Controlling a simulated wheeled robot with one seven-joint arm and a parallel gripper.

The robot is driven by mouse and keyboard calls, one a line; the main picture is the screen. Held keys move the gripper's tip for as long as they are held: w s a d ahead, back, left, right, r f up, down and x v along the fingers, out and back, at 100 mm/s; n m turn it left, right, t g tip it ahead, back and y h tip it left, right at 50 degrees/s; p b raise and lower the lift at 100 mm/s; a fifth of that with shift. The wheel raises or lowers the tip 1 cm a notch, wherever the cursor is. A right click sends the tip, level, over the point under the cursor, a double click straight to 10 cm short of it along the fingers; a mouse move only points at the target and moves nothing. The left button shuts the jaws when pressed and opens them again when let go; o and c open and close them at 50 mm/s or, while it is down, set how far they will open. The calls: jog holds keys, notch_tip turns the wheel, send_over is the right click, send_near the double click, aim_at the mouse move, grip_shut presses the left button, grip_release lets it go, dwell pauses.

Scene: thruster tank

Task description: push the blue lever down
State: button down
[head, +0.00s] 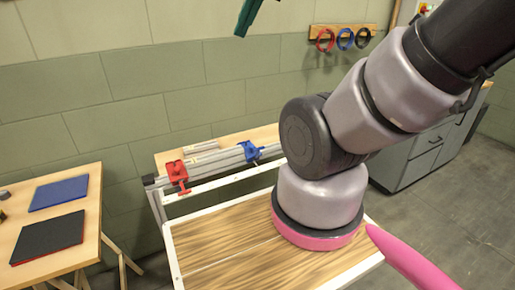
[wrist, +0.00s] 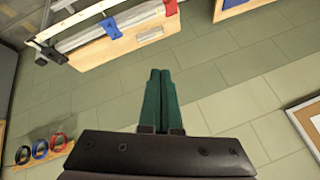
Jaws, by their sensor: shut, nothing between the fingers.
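The blue lever (head: 250,151) sits on the pale metal rail (head: 215,163) at the back of the wood-topped bench, in the middle of the head view. It also shows in the wrist view (wrist: 112,27), up and left of my fingers. A red lever (head: 177,176) is on the same rail to its left, and it shows at the top edge of the wrist view (wrist: 170,7). My gripper (wrist: 160,72) has green fingers pressed together with nothing between them. In the head view only part of it (head: 246,18) shows at the top edge, well above the rail and apart from both levers.
A side table (head: 75,218) at left carries a blue panel (head: 58,193) and a black one (head: 48,237). Red, blue and black rings (head: 344,38) hang on the wall. A grey cabinet (head: 415,158) stands at right. The space between my fingers and the rail looks clear.

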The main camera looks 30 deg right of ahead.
dwell(0.4)
jog(key=n+g+h, duration=0.2)
jog(key=n+g, duration=0.3)
jog(key=g, duration=0.1)
send_over(259, 148)
notch_tip(259, 148, down, 36)
jog(key=shift+s+r, duration=0.15)
jog(key=shift+s, duration=0.3)
jog(key=shift+d, duration=0.1)
jog(key=shift+w+f, duration=0.15)
jog(key=shift+f, duration=1.6)
jog(key=shift+w+f, duration=0.15)
jog(key=shift+f, duration=1.55)
